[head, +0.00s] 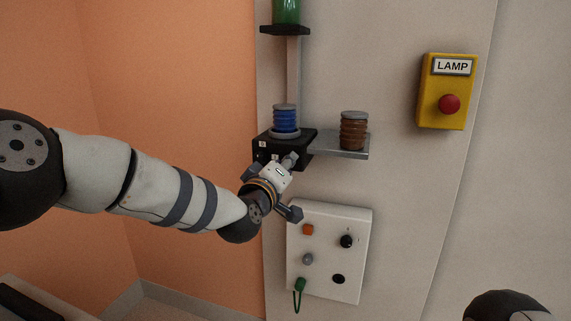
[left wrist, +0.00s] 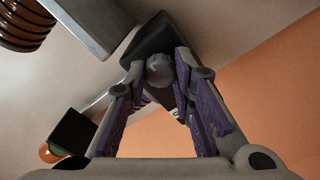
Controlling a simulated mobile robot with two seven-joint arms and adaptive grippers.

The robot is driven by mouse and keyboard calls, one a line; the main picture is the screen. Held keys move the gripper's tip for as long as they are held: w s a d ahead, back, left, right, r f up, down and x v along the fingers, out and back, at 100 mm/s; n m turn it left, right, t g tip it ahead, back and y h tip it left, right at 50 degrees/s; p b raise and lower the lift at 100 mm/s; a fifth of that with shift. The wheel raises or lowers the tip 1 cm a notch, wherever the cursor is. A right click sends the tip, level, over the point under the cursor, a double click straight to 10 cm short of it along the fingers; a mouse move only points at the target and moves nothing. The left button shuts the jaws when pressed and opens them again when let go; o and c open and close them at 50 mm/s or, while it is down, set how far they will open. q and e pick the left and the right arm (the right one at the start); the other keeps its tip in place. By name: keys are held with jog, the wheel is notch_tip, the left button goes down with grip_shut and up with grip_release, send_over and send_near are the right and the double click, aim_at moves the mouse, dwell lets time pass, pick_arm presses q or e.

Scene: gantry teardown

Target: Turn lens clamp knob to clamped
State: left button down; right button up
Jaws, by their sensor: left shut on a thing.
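The lens clamp knob (left wrist: 159,68) is a round grey knob on the black block, seen between my fingers in the left wrist view. My left gripper (left wrist: 160,88) is shut on it, with a finger on either side. In the head view my left gripper (head: 287,164) is at the front of the black block (head: 262,148) on the wall. The gripper largely covers the knob there, and I cannot read its turned position or any marks around it. My right gripper is out of view.
A blue ribbed lens (head: 285,119) stands on the block. A brown ribbed piece (head: 353,132) stands on a metal shelf (head: 345,150) to the right. A white control panel (head: 355,215) is below, and a yellow LAMP box (head: 435,90) is at upper right. A green cylinder (head: 286,10) is above.

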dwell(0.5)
pick_arm(q)
jog(key=c, duration=1.4)
grip_release()
jog(key=shift+a, duration=0.1)
jog(key=shift+o, duration=0.2)
jog(key=v, duration=1.2)
